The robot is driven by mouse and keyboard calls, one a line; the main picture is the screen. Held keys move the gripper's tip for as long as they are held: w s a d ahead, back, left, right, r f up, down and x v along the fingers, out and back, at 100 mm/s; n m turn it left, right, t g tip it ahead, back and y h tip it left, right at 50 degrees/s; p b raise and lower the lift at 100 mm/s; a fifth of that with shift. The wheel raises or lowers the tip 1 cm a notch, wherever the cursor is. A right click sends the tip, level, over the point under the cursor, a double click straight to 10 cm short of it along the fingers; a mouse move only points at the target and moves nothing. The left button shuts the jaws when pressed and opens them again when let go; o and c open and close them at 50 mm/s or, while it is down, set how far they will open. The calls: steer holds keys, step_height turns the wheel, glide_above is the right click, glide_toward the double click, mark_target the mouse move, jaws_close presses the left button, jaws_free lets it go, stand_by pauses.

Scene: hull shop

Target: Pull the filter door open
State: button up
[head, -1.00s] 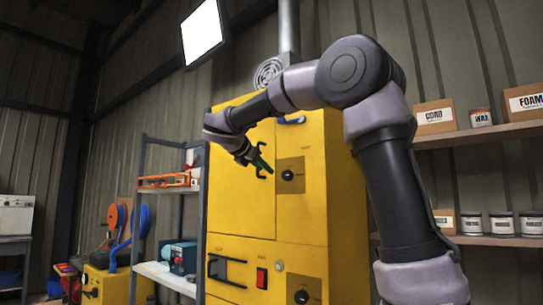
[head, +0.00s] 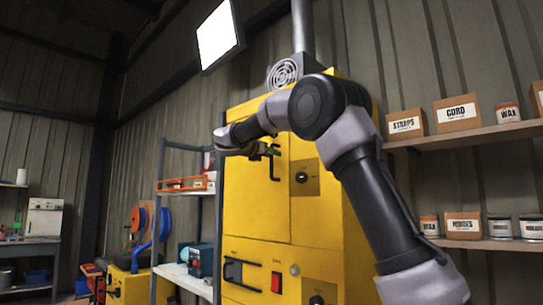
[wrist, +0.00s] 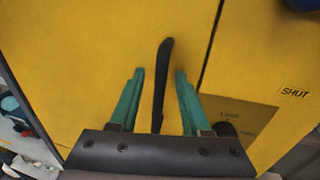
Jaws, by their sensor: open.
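The yellow cabinet's upper door (head: 250,210) looks flush with its frame; I take it to be the filter door. Its black upright handle (head: 274,168) is near the door's right edge. In the wrist view the handle (wrist: 163,80) stands between the two green fingers of my gripper (wrist: 158,76). My gripper is open, with a gap visible on each side of the handle. In the head view my gripper (head: 268,150) is at the handle's upper part, and my arm covers the door's top. A dark knob (head: 302,177) sits on a plate right of the door.
A lower panel has a black handle (head: 233,272) and a red switch (head: 276,282). Left of the cabinet stands a shelf rack (head: 160,200) with an orange tool. Shelves (head: 470,135) with boxes and tins are at the right. A "SHUT" label (wrist: 295,92) is right of the seam.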

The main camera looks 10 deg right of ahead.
steer(key=shift+w+d, duration=0.2)
steer(key=shift+d, duration=0.05)
jaws_close()
stand_by(1.4)
